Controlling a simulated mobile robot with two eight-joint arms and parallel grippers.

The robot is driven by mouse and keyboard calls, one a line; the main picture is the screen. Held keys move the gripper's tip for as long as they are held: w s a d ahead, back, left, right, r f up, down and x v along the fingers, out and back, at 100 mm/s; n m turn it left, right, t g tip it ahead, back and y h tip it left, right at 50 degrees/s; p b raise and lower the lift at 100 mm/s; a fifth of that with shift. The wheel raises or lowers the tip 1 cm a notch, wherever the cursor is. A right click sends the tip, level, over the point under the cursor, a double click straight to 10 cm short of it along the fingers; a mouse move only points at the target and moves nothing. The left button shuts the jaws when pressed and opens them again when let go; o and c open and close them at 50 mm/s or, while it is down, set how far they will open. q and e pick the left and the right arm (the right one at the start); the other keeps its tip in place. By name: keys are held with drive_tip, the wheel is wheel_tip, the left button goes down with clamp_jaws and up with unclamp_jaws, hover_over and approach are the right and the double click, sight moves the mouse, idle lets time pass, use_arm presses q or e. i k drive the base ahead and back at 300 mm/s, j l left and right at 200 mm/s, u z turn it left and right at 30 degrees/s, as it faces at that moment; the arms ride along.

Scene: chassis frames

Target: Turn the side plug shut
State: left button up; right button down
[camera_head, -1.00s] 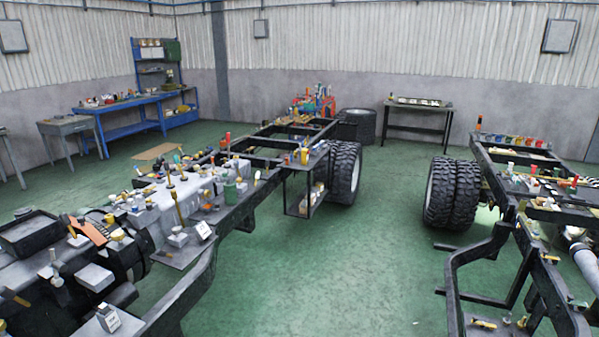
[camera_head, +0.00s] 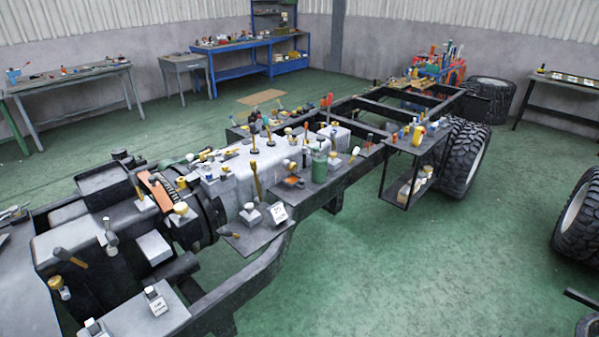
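Neither of my grippers shows in the head view. A chassis frame (camera_head: 262,268) with an engine and gearbox (camera_head: 245,172) runs from the lower left to the back right. Many small plugs, knobs and tools stand on it and on its side shelves. I cannot tell which of them is the side plug. A yellow-topped part (camera_head: 181,209) stands on the engine's near side.
Big black tyres stand by the frame (camera_head: 466,160) and at the right edge (camera_head: 580,222). Blue workbench (camera_head: 245,72) and grey tables (camera_head: 70,87) line the back wall. Green floor (camera_head: 400,270) is clear at the front right.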

sight(293, 167)
drive_tip(key=i+l+u, duration=0.15)
drive_tip(key=i, duration=0.25)
drive_tip(key=i+l+u, duration=0.2)
drive_tip(key=i+l, duration=0.2)
drive_tip(key=i+l+u, duration=0.15)
drive_tip(key=i+l, duration=0.2)
drive_tip(key=i+l+u, duration=0.15)
drive_tip(key=i+l, duration=0.2)
drive_tip(key=i+l+u, duration=0.2)
drive_tip(key=i+l, duration=0.15)
drive_tip(key=i+l+u, duration=0.15)
drive_tip(key=i+l, duration=0.15)
drive_tip(key=l, duration=0.3)
drive_tip(key=i+l+u, duration=0.15)
drive_tip(key=l, duration=0.35)
drive_tip(key=i, duration=0.1)
